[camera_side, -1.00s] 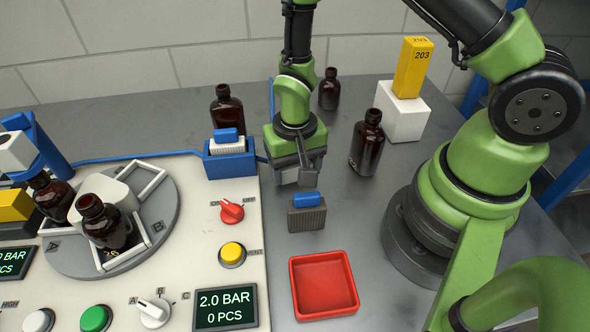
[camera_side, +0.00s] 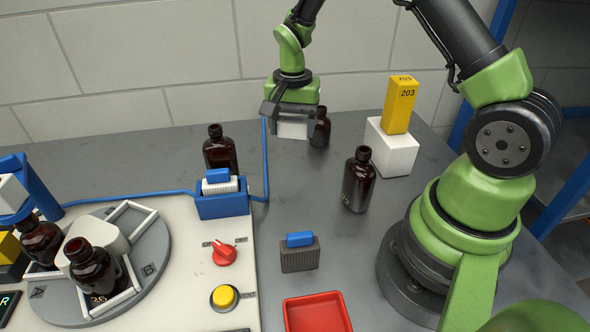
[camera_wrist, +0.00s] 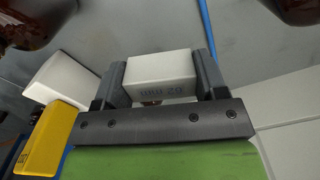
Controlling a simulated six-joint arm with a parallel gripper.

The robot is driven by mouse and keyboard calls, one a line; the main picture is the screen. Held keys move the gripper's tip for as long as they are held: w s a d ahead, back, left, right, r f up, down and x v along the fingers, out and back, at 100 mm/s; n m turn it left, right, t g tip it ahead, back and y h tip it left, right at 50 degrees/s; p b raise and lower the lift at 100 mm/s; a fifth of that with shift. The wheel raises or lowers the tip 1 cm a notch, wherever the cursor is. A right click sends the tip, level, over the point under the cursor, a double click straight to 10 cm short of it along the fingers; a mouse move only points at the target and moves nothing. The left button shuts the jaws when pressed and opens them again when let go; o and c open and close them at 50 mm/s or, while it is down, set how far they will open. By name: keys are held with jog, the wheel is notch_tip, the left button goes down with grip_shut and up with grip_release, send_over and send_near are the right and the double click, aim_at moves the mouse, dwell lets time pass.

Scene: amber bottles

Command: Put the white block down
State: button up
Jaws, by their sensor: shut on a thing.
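My gripper (camera_side: 289,122) is shut on the white block (camera_side: 293,130) and holds it up over the back of the grey table. In the wrist view the white block (camera_wrist: 160,70) sits between the two dark fingers of my gripper (camera_wrist: 160,78), with faint printed marks on its face. In the side view the block is in front of a small brown bottle (camera_side: 320,127) and partly overlaps it.
A brown bottle (camera_side: 220,150) stands left, another (camera_side: 358,180) right. A white cube (camera_side: 392,150) bears a yellow block (camera_side: 399,104). A blue holder (camera_side: 222,203), a grey block with blue top (camera_side: 300,252) and a red tray (camera_side: 317,315) are nearer. A blue cable (camera_side: 266,160) runs below the gripper.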

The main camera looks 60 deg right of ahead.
send_over(295, 170)
jog(key=shift+m, duration=0.4)
notch_tip(295, 170, down, 5)
jog(key=shift+s+f, duration=0.1)
jog(key=shift+f, duration=2.4)
jog(key=shift+f, duration=0.1)
jog(key=o, duration=0.9)
jog(key=shift+o, duration=0.2)
